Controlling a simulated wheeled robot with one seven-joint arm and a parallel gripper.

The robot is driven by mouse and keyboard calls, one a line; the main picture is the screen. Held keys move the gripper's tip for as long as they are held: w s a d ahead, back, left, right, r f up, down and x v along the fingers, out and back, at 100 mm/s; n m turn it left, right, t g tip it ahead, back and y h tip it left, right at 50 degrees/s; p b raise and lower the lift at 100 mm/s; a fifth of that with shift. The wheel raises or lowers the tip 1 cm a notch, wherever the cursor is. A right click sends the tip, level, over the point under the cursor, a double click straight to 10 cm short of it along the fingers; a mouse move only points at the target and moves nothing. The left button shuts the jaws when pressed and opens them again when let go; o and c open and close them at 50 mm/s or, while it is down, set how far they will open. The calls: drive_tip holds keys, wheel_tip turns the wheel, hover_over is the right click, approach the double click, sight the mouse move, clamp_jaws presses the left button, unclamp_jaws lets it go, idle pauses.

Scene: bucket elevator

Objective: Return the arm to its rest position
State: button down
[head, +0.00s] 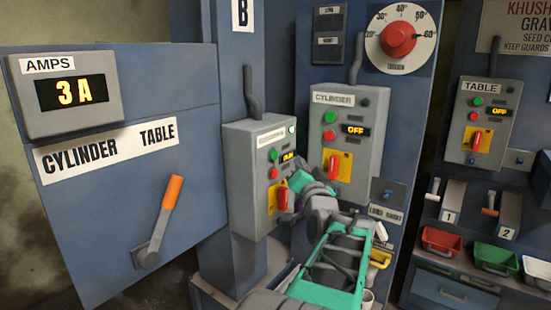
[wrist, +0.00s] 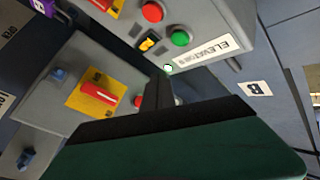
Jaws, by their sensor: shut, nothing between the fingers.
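My gripper (head: 304,180) is shut and empty. In the head view it is in front of the gap between the grey elevator box (head: 240,180) and the cylinder box (head: 345,105), hiding part of both. In the wrist view its dark fingers (wrist: 160,80) are together, with their tips near the elevator box (wrist: 215,22), which shows upside down. I cannot tell whether they touch it. The elevator display (head: 289,156) is lit and seems to read RUN. The cylinder display (head: 355,130) reads OFF. My arm reaches forward from the bottom of the head view.
A blue cabinet (head: 90,220) at left carries an orange-handled lever (head: 171,195) and an ammeter (head: 72,94) reading 3 A. A table box (head: 490,105) reading OFF, a dial (head: 397,38) and coloured bins (head: 492,256) are at right. Conduits rise from the boxes.

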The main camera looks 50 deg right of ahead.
idle(0.4)
drive_tip(key=s+a+f+n+g+y, duration=0.1)
drive_tip(key=s+f+g+y, duration=0.15)
drive_tip(key=f, duration=0.75)
drive_tip(key=s+a+f+n+g+y, duration=0.2)
drive_tip(key=f+g+y, duration=0.15)
drive_tip(key=f, duration=0.65)
drive_tip(key=s+a+f+g+y, duration=0.2)
drive_tip(key=s+a+f+g, duration=0.25)
drive_tip(key=s+f, duration=0.3)
drive_tip(key=s+a+f+n+g+y+p, duration=0.1)
drive_tip(key=a+f+n+g+y, duration=0.1)
drive_tip(key=a, duration=0.7)
drive_tip(key=a+f+n+g+y, duration=0.1)
drive_tip(key=a+f+y, duration=0.1)
drive_tip(key=a, duration=0.8)
drive_tip(key=w+a+r+n, duration=0.2)
drive_tip(key=a+n, duration=0.1)
drive_tip(key=a, duration=0.3)
drive_tip(key=w+a+r+n+t+p, duration=0.1)
drive_tip(key=w+a+r+n, duration=0.1)
drive_tip(key=a, duration=0.5)
drive_tip(key=w+a+r+n+p, duration=0.1)
drive_tip(key=w+a+r+n, duration=0.1)
drive_tip(key=w+a+n, duration=0.2)
drive_tip(key=a, duration=0.3)
drive_tip(key=shift+a+n+t+y, duration=0.2)
drive_tip(key=shift+n+t+y, duration=0.1)
drive_tip(key=shift+t, duration=0.05)
